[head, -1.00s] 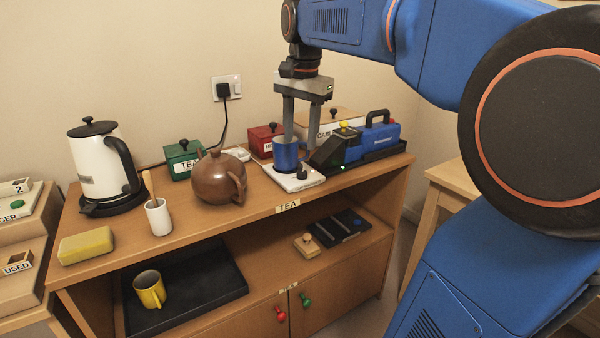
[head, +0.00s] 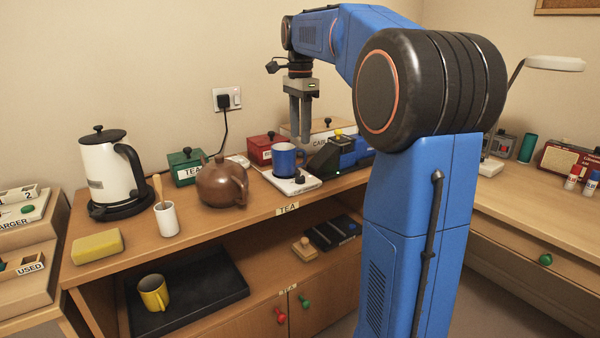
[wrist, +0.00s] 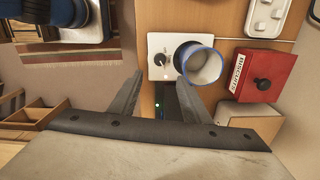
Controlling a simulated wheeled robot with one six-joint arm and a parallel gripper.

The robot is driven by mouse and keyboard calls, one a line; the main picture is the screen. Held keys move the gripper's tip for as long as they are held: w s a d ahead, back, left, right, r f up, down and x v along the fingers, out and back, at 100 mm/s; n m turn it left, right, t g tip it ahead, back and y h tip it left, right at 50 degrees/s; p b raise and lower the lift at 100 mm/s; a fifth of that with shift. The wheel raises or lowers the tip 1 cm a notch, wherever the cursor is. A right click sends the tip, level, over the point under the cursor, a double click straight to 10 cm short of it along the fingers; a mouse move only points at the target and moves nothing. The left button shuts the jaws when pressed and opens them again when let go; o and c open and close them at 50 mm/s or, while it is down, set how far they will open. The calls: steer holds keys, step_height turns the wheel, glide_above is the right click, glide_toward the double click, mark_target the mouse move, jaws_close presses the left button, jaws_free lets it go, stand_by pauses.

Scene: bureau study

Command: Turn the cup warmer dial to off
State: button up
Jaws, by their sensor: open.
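The cup warmer (head: 278,182) is a flat white plate on the tea shelf, with a small dark dial (head: 300,179) at its front right. In the wrist view the dial (wrist: 160,59) shows on the white warmer (wrist: 155,42), beside the cup. A blue cup (head: 284,160) stands on the warmer; its rim also shows in the wrist view (wrist: 216,66). My gripper (head: 301,140) points down above and slightly right of the cup. In the wrist view its fingers (wrist: 163,84) are apart, with nothing between them, and the dial lies beyond them.
A brown teapot (head: 222,184) stands left of the warmer. A red box (head: 264,148) is behind the cup, and a dark device with a green light (head: 327,158) stands close to its right. A kettle (head: 104,172) stands at the far left.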

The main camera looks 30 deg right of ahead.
mark_target(300, 176)
step_height(300, 176, down, 13)
steer(key=shift+f, duration=0.1)
stand_by(0.4)
steer(key=c, duration=1)
